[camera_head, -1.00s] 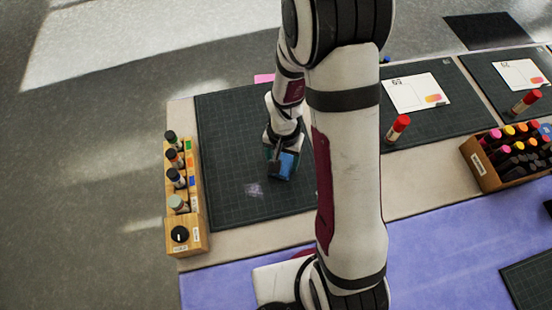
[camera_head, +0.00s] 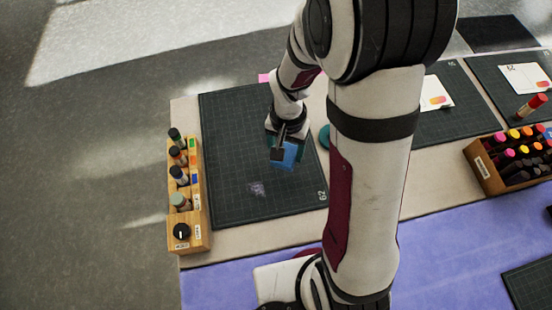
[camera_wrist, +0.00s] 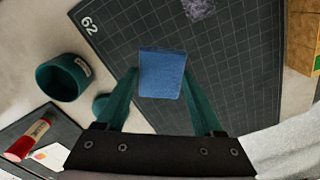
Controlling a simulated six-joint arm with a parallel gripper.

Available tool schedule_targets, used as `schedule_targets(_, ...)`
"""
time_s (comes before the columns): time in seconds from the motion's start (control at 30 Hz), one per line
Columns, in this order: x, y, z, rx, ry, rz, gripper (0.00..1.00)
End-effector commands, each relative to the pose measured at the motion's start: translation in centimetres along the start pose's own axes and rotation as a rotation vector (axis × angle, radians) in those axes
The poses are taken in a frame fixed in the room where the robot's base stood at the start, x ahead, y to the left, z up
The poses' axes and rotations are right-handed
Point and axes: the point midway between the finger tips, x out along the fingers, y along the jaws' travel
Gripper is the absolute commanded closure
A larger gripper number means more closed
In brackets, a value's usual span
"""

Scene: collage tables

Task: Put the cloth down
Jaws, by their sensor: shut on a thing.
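A blue cloth (camera_head: 286,157) is held by my gripper (camera_head: 281,151) over the far right part of the dark cutting mat (camera_head: 225,140) marked 62. In the wrist view the cloth (camera_wrist: 161,76) is a small flat blue square between my two green fingers. It appears to be above the mat, but the exact gap is hard to tell. A pale purple smudge (camera_head: 257,189) lies on the mat, nearer the front than the cloth. It also shows at the top of the wrist view (camera_wrist: 200,8).
A teal cup (camera_wrist: 63,77) with a label stands beside the mat, partly hidden by my arm in the head view (camera_head: 324,136). A wooden rack (camera_head: 202,220) of bottles stands on the left. A crate of markers (camera_head: 486,172) is at right. The mat's left half is clear.

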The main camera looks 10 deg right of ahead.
Motion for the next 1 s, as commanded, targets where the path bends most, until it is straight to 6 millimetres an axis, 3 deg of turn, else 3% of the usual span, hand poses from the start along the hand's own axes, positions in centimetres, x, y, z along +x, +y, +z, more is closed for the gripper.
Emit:
schedule_targets(0.13,-0.6,0.0,-1.1,-0.056,0.003,-0.001,0.93)
schedule_targets(0.4,-5.1,1.1,-7.2,-0.449,0.005,-0.002,0.93)
schedule_targets(0.5,-5.9,1.2,-8.2,-0.533,0.002,-0.002,0.93)
schedule_targets(0.57,-5.5,0.2,-8.2,-0.556,0.001,-0.002,0.93)
schedule_targets(0.8,-1.1,-7.0,-7.1,-0.561,0.0,-0.001,0.93)
schedule_targets(1.0,0.9,-9.9,-6.7,-0.554,0.002,-0.002,0.93)
